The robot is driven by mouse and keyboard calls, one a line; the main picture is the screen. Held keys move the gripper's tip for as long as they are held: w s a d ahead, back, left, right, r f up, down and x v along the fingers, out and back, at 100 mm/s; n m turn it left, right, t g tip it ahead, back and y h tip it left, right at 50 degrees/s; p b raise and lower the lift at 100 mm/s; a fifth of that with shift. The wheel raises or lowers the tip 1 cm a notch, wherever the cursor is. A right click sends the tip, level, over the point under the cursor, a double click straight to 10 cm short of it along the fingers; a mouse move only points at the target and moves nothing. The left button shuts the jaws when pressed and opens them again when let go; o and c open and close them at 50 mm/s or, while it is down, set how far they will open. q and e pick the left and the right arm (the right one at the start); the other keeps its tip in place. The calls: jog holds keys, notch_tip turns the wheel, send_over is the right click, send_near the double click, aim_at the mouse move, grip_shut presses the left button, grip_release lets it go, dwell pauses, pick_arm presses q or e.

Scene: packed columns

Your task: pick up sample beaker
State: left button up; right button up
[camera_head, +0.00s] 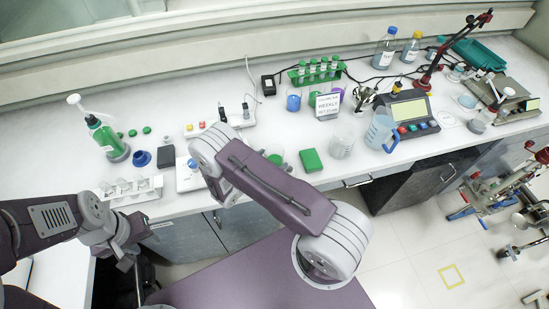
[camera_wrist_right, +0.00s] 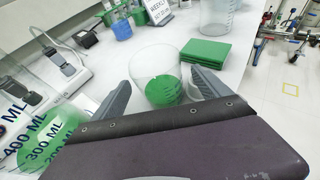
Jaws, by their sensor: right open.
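A clear beaker with green contents (camera_wrist_right: 160,80) stands on the bench in the right wrist view. In the head view it is mostly hidden by my right arm, with a bit of green (camera_head: 276,158) showing. My right gripper (camera_wrist_right: 162,77) is open, with one finger on each side of this beaker; I cannot tell whether they touch it. A second clear beaker with millilitre marks and green contents (camera_wrist_right: 40,135) is close at the lower left of the right wrist view. My left gripper (camera_head: 127,261) hangs low at the bench's front edge, its jaws unclear.
A green pad (camera_head: 311,160) lies right of the beaker, then an empty clear beaker (camera_head: 341,146) and a blue-handled jug (camera_head: 381,130). A tube rack (camera_head: 315,72) and a sign (camera_head: 327,105) stand behind. A white rack (camera_head: 130,190) is at the left front.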

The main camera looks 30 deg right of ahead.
aim_at(281, 148)
jog(key=x, duration=0.3)
pick_arm(q)
jog(key=shift+w+r, duration=0.1)
jog(key=shift+r, duration=0.45)
pick_arm(e)
jog(key=shift+c, duration=0.4)
jog(key=c, duration=1.5)
jog(key=shift+c, duration=0.2)
